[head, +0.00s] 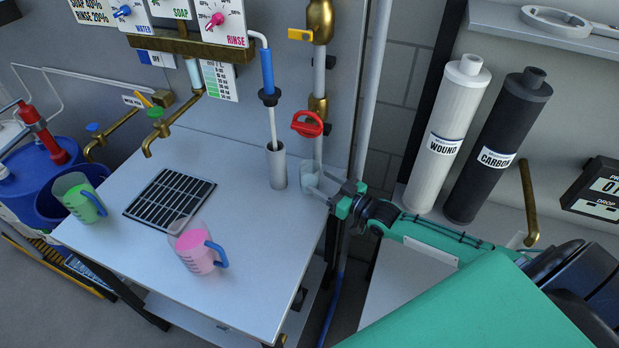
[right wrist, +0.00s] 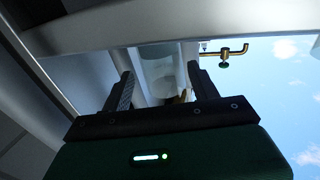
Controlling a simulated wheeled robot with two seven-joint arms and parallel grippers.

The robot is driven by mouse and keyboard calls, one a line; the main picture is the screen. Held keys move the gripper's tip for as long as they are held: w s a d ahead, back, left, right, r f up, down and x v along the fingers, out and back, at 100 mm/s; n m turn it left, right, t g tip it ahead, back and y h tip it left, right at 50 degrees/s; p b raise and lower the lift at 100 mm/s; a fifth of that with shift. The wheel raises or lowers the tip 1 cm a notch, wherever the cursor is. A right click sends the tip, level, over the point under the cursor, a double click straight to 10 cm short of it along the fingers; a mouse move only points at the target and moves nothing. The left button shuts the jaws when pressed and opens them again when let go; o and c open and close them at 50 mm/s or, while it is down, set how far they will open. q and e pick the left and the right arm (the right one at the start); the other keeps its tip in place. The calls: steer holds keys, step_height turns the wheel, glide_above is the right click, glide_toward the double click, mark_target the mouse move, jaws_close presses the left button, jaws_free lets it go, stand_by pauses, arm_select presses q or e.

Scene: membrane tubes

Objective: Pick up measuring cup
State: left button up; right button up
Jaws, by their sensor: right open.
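My right gripper (head: 318,184) is open at the table's right edge, beside the vertical pipe, well to the right of and behind the pink cup. No cup is held. My left gripper is not in view.
A black drain grate (head: 170,199) lies behind the pink cup. A grey cylinder holder (head: 276,166) stands at the table's back right, and a red valve handle (head: 307,123) is above my gripper. White and black filter tubes (head: 447,130) stand at right. The table's middle right is clear.

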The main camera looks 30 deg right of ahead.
mark_target(318, 182)
steer(key=shift+w+a, duration=0.1)
steer(key=shift+w, duration=0.3)
steer(key=p+x, duration=0.1)
steer(key=x, duration=0.3)
steer(key=shift+s+a+f+p, duration=0.1)
steer(key=shift+a+f+p, duration=0.05)
steer(key=shift+p, duration=0.2)
steer(key=shift+w+a+f, duration=0.1)
steer(key=shift+w+a, duration=0.05)
steer(key=shift+w, duration=0.2)
steer(key=shift+c, duration=0.4)
steer(key=c, duration=0.7)
